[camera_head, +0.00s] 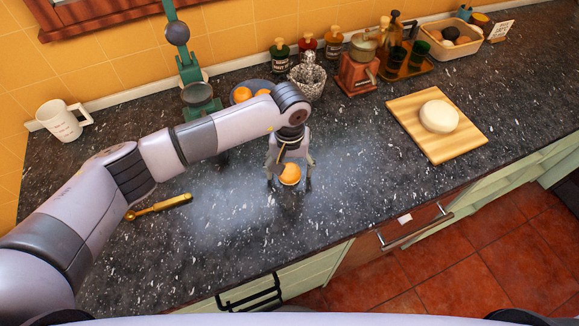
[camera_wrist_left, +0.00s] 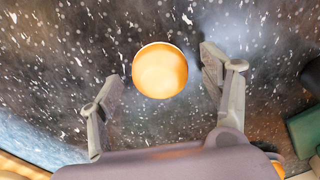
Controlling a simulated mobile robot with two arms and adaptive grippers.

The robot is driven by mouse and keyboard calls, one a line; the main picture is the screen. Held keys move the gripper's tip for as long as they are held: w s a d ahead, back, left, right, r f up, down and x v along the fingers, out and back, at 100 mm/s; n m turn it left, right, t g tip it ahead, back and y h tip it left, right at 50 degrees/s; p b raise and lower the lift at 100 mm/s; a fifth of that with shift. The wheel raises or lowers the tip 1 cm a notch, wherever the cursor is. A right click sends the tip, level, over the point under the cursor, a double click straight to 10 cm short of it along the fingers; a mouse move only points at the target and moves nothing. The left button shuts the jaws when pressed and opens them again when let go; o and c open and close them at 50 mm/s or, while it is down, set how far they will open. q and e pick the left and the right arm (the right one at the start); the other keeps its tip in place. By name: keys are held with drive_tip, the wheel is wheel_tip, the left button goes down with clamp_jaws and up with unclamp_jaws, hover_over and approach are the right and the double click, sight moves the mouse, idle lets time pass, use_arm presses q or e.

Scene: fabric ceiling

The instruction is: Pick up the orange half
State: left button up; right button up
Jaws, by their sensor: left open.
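In the left wrist view, the orange half (camera_wrist_left: 160,71) shows as a round pale-orange shape a little beyond and between the open fingertips (camera_wrist_left: 160,82). Neither finger appears to touch it. My right gripper is not seen in either view.
A brass utensil (camera_head: 160,206) lies to the left. A cutting board (camera_head: 460,147) with a pale round cheese or dough (camera_head: 438,117) lies right.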

use_arm(q)
drive_tip(key=shift+f, duration=0.15)
drive_tip(key=c, duration=1.2)
